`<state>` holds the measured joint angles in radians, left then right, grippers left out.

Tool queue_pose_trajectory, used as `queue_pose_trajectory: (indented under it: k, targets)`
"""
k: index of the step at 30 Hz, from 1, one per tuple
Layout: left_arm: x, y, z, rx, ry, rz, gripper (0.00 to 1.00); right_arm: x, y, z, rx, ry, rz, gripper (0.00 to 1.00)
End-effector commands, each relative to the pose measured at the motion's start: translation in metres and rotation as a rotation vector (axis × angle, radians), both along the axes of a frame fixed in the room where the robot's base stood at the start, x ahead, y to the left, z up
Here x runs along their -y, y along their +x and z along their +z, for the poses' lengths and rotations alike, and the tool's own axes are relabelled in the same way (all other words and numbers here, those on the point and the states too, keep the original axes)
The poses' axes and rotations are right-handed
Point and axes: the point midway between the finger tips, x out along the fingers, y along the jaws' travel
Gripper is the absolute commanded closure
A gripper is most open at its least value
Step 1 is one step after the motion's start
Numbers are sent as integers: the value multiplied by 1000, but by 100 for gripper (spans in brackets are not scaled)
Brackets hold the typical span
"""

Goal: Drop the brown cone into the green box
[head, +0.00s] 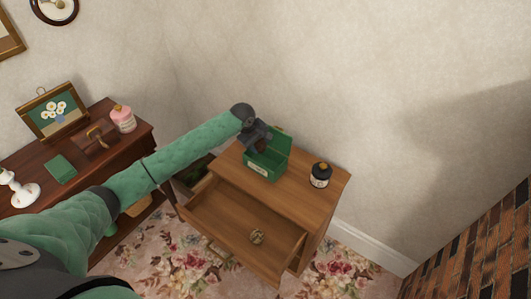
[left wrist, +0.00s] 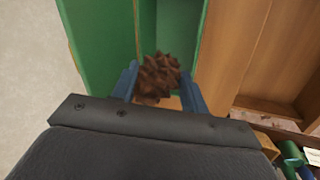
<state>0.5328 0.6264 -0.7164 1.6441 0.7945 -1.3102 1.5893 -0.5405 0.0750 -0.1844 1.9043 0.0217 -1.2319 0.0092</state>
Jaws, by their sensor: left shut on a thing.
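The brown cone (left wrist: 158,77) is spiky and sits between the blue fingers of my left gripper (left wrist: 160,85) in the left wrist view. My left gripper (head: 260,142) is shut on it and tilts down at the green box (head: 263,168). The box stands on the wooden cabinet with its lid up. The green box walls (left wrist: 92,45) also show around and beyond the cone in the left wrist view. The gripper hides most of the cone in the head view. I cannot tell how deep the cone is relative to the rim. My right gripper is not in view.
The cabinet (head: 308,200) has an open drawer (head: 215,215) with a small round brownish thing (head: 257,237) in it. A dark jar (head: 320,176) stands right of the box. A darker table (head: 110,160) at left holds a picture frame, a pink bottle and other items.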

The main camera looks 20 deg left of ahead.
Motion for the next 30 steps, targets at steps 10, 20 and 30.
queue_pose_trajectory:
  k: [10,20,30]
  targets:
    - [0,0,0,0,0,0,30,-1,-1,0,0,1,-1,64]
    - [0,-1,2,0,0,0,30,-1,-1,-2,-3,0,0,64]
    - [-10,-14,43,2,0,0,30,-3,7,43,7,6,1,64]
